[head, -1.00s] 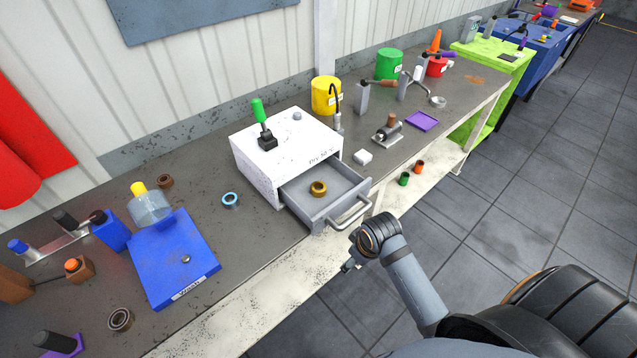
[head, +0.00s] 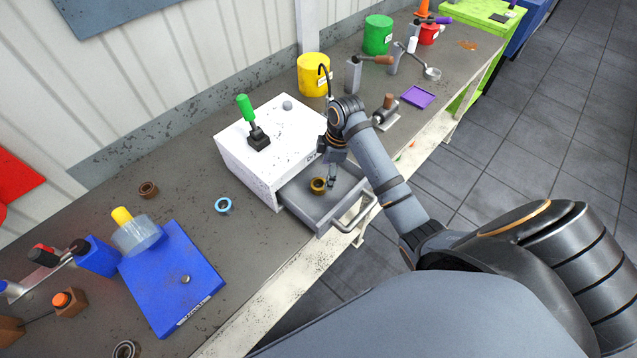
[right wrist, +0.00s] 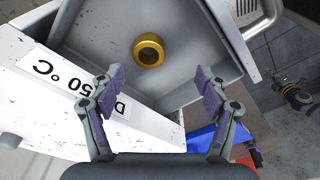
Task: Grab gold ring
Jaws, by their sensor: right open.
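The gold ring (head: 318,185) lies on the floor of the open grey drawer (head: 300,203), which sticks out of the white box (head: 262,165). In the right wrist view the gold ring (right wrist: 149,50) lies ahead of the fingers, roughly centred between them. My right gripper (head: 330,182) points down over the drawer, beside the ring. In the right wrist view the right gripper (right wrist: 158,85) has its two fingers spread wide with nothing between them. From these views I cannot tell its exact height above the ring. My left gripper is not in view.
The drawer's walls and its handle (head: 357,213) stand close around the ring. A green-handled lever (head: 248,115) rises from the box top. A yellow bucket (head: 312,75) stands behind the box.

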